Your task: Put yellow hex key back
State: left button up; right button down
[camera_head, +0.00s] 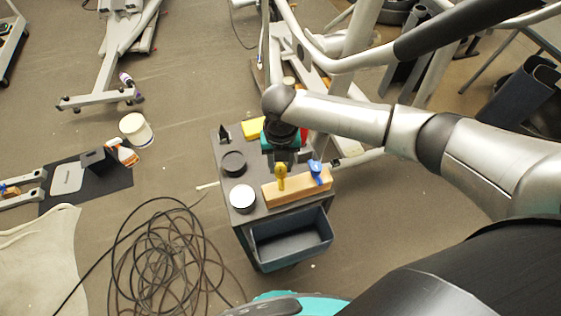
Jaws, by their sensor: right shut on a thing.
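My right gripper (281,162) comes down over the small dark cart and is shut on the yellow hex key (281,173). The yellow hex key shows at the wooden block (301,188), near its left half. I cannot tell whether its shaft is in the block or just above or behind it. A blue hex key (316,169) stands at the right part of the block. My left gripper is not in view.
The cart top (226,146) also holds a dark round dish (234,163), a white-topped can (242,198) and a yellow item (253,128). An open drawer (290,240) juts out in front. Coiled cable (165,255) lies on the floor at left. Exercise-machine bars (345,60) stand close behind.

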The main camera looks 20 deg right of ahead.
jog(key=shift+f, duration=0.55)
jog(key=shift+b, duration=0.3)
jog(key=shift+f+b, duration=0.5)
jog(key=shift+f, duration=0.55)
jog(key=shift+f, duration=0.35)
jog(key=shift+c, duration=2.2)
grip_release()
jog(key=shift+r, duration=0.15)
